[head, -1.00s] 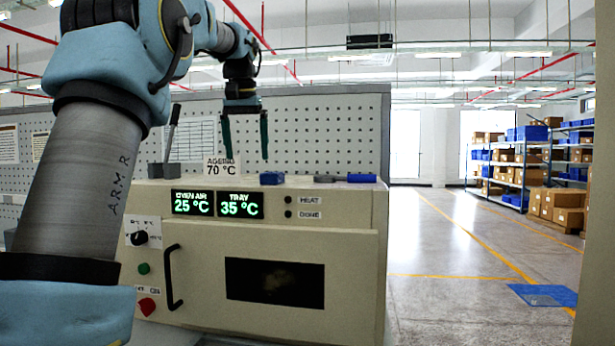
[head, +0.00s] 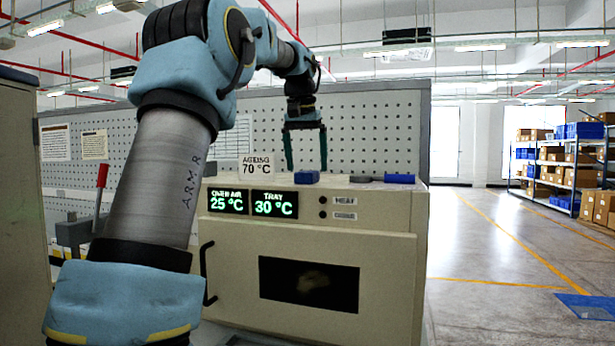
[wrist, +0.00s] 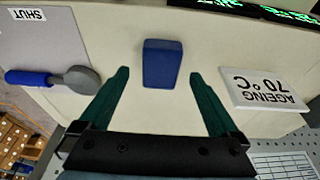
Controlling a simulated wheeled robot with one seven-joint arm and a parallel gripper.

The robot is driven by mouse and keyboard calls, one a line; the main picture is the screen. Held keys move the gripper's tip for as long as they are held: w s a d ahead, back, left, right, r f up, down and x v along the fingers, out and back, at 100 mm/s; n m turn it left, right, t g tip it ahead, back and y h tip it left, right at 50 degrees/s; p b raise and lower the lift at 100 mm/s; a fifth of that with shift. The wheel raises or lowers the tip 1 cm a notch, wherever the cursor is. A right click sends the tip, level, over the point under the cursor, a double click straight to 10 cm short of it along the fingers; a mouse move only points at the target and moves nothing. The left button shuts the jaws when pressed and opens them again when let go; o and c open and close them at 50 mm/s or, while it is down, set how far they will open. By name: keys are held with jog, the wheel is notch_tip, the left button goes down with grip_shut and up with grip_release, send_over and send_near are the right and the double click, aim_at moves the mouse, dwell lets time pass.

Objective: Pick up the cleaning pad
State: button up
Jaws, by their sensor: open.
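In the wrist view the blue block (wrist: 162,63) lies just ahead of and between my fingertips, with clear room on both sides. My gripper (head: 306,167) is open and empty, pointing down above the oven top at the block. The wrist view also shows my gripper (wrist: 159,73) with its green fingers spread wider than the block. I see no contact with it.
A tool with a blue handle (wrist: 28,78) and grey round head lies to one side on the oven top. A white "AGEING 70 °C" sign (head: 256,166) stands on the other side. A pegboard panel (head: 380,130) rises behind. Oven displays read 25 °C and 30 °C.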

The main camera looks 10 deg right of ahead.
jog(key=shift+x, duration=1)
jog(key=c, duration=1.4)
jog(key=shift+c, duration=0.2)
jog(key=shift+r, duration=0.15)
notch_tip(320, 180, up, 10)
jog(key=p, duration=0.1)
